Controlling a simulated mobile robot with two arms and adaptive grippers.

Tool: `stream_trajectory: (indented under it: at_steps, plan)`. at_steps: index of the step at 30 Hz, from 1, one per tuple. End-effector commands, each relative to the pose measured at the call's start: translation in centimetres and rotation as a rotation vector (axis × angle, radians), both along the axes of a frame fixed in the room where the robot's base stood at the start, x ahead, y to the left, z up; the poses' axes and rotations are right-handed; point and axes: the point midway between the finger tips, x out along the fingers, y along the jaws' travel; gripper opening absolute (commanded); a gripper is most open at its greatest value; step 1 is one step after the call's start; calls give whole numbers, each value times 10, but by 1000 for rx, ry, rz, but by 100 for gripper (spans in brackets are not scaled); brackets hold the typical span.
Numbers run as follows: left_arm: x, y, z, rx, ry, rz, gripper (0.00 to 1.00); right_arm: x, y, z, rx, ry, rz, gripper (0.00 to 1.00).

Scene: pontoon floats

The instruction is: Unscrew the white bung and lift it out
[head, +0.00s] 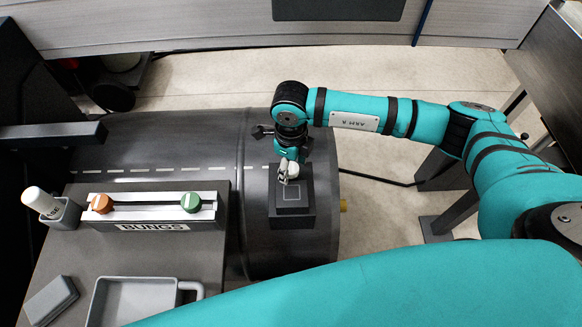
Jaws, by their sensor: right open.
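The white bung (289,172) is small and pale, at the far end of a dark block on the grey float (270,225). My right gripper (288,160) points down right at the bung and is open. Its fingers partly cover the bung. I cannot tell whether they touch it, nor how deep the bung sits. My left gripper is not in view.
The dark block (292,208) bears a square outline. Left of it, a rack (153,227) labelled BUNGS holds an orange bung (102,204) and a green bung (191,202). A white bottle (40,201), a grey block (50,300) and a grey tray (133,283) are nearby.

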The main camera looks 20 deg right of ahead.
Motion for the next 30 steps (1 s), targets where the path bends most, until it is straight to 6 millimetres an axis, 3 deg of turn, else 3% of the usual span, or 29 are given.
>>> stream_trajectory:
  at_steps: [5,15,18,25,30]
  plan:
    - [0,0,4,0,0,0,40,0,0,1,0,1,-145,56]
    - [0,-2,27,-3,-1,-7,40,-1,0,3,0,2,-821,56]
    - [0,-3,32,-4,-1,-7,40,0,0,3,-1,2,-976,56]
    - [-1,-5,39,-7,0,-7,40,0,1,2,-1,2,-1153,56]
    - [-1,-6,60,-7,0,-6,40,-1,1,6,-2,4,-1492,56]
